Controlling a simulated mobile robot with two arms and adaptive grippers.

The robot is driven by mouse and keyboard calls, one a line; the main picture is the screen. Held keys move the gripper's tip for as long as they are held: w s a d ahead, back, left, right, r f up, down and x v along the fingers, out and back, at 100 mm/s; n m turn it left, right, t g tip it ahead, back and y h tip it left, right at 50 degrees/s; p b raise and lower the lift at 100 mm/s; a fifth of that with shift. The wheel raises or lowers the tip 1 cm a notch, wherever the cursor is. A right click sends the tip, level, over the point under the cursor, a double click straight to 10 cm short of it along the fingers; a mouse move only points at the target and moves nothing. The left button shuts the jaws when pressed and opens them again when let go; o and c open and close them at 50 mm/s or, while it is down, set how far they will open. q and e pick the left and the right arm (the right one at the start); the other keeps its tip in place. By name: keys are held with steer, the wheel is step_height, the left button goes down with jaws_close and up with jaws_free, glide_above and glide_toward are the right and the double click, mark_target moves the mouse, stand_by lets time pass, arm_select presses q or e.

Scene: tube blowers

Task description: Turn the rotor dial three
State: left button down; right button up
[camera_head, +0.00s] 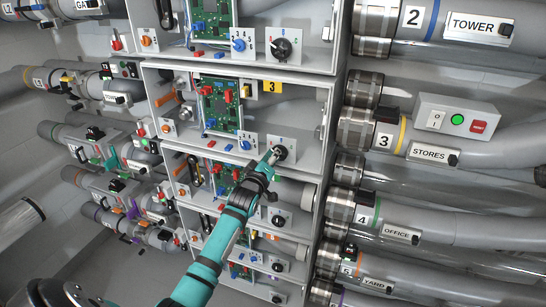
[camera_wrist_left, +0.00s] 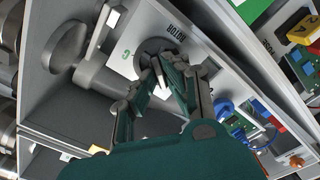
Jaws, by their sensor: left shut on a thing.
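The rotor dial of box three (camera_head: 281,153) is a black round knob on a light plate at the lower right of the open box marked with a yellow 3 tag (camera_head: 272,87). My left gripper (camera_head: 272,157) reaches it from below, with its fingertips at the dial. My right gripper is not in view.
A blue knob (camera_head: 246,144) and a green circuit board (camera_head: 221,106) are left of the dial. The box's side wall (camera_head: 326,125) stands close on the right. Similar boxes lie above and below.

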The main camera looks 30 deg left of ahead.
arm_select(q)
steer(key=m, duration=0.7)
steer(key=d+m+b, duration=0.1)
steer(key=m, duration=0.7)
steer(key=m+b, duration=0.1)
steer(key=m, duration=0.6)
steer(key=shift+w+d+r+m, duration=0.1)
steer(key=shift+w+d+m, duration=0.15)
steer(key=shift+d+m, duration=0.05)
stand_by(0.4)
steer(key=c, duration=1.2)
jaws_free()
steer(key=o, duration=0.6)
steer(key=shift+w, duration=0.1)
